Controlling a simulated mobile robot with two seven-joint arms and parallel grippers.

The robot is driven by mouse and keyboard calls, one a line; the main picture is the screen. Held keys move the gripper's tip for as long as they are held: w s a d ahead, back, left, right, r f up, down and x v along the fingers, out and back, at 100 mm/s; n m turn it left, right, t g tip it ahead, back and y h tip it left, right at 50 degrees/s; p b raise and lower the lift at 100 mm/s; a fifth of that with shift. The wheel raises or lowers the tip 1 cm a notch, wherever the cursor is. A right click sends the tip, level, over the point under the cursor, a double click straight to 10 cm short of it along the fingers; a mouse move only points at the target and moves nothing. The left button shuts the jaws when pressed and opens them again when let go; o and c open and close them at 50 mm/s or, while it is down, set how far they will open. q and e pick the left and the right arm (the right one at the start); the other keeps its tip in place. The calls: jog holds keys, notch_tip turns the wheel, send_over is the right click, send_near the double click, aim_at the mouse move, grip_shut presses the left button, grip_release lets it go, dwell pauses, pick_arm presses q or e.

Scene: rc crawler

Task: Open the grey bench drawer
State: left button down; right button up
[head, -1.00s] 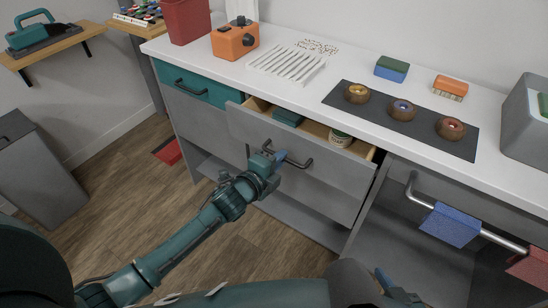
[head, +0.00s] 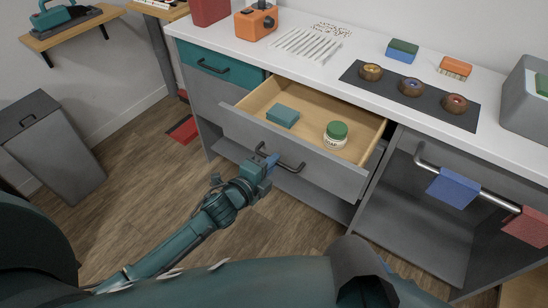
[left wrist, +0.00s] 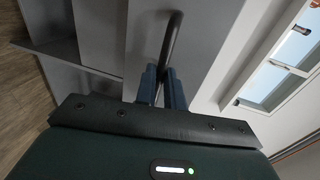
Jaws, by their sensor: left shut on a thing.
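The grey bench drawer (head: 290,147) is pulled well out, and its light wooden inside shows in the head view. My left gripper (head: 268,163) is shut on the drawer's dark bar handle (head: 290,167), near its left end. In the left wrist view, the two blue fingers (left wrist: 162,82) close around the handle (left wrist: 172,40). Inside the drawer lie a teal block (head: 283,116) and a jar with a green lid (head: 336,133). My right arm shows only partly at the bottom of the head view, and its jaws cannot be made out.
A teal drawer (head: 214,67) is shut at the left. On the white worktop (head: 330,62) are an orange device (head: 256,22), a dark mat with several round pieces, and sponges. A towel rail with a blue cloth (head: 453,188) is at the right. Open floor lies in front.

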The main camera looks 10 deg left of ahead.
pick_arm(q)
jog(key=shift+s+a, duration=0.1)
jog(key=shift+s, duration=0.05)
jog(key=c, duration=1.5)
grip_release()
jog(key=v, duration=1.3)
jog(key=shift+s, duration=0.1)
